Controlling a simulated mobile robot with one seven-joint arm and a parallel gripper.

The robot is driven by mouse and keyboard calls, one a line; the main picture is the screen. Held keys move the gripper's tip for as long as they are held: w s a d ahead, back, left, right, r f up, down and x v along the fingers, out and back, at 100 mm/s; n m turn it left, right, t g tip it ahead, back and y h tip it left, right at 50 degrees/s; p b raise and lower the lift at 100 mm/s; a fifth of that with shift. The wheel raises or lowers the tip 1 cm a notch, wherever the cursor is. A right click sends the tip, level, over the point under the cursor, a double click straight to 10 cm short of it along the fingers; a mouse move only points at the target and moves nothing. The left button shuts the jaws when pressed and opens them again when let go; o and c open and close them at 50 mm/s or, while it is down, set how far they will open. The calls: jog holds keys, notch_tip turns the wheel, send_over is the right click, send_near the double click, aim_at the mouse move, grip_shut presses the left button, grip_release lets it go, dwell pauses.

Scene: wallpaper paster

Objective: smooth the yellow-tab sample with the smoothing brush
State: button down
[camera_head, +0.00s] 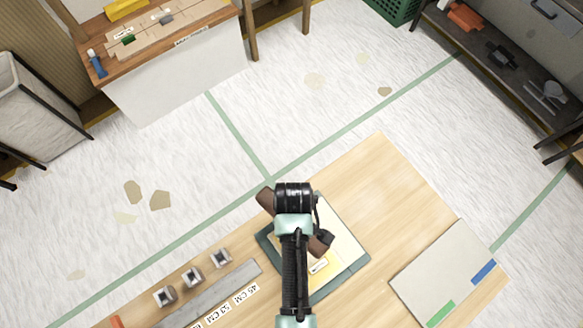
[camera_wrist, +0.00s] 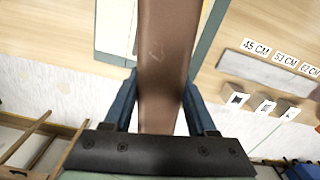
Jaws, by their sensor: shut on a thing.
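My gripper (camera_wrist: 160,88) is shut on a brown bar-shaped smoothing brush (camera_wrist: 165,55), which runs between its two blue fingers in the wrist view. In the head view the brush (camera_head: 266,199) shows on both sides of my dark wrist, slanting from upper left to lower right. Below it lies a pale cream-yellow sample (camera_head: 343,247) inside a dark green frame (camera_head: 355,268) on the wooden table. My arm covers much of the sample, and no separate yellow tab can be made out. I cannot tell whether the brush touches the sample.
The wooden table (camera_head: 375,175) also bears a grey board (camera_head: 445,265) with blue and green tabs at right. A grey metal bar (camera_head: 215,292), size labels and small metal blocks (camera_head: 192,278) lie at left. The table is bare above the frame. A bench (camera_head: 190,35) and shelf (camera_head: 510,75) stand beyond.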

jog(key=shift+r+p, duration=0.1)
jog(key=shift+p, duration=0.3)
notch_tip(320, 180, down, 7)
jog(key=b, duration=0.4)
jog(key=shift+w+r+b, duration=0.1)
jog(key=shift+r+b, duration=0.05)
jog(key=shift+b, duration=0.15)
jog(key=shift+f, duration=1.3)
dwell(1.4)
jog(key=shift+s+a, duration=0.8)
jog(key=shift+a, duration=0.25)
jog(key=shift+s+a, duration=0.8)
jog(key=shift+a, duration=0.25)
notch_tip(320, 180, up, 7)
jog(key=c, duration=0.7)
grip_release()
grip_shut()
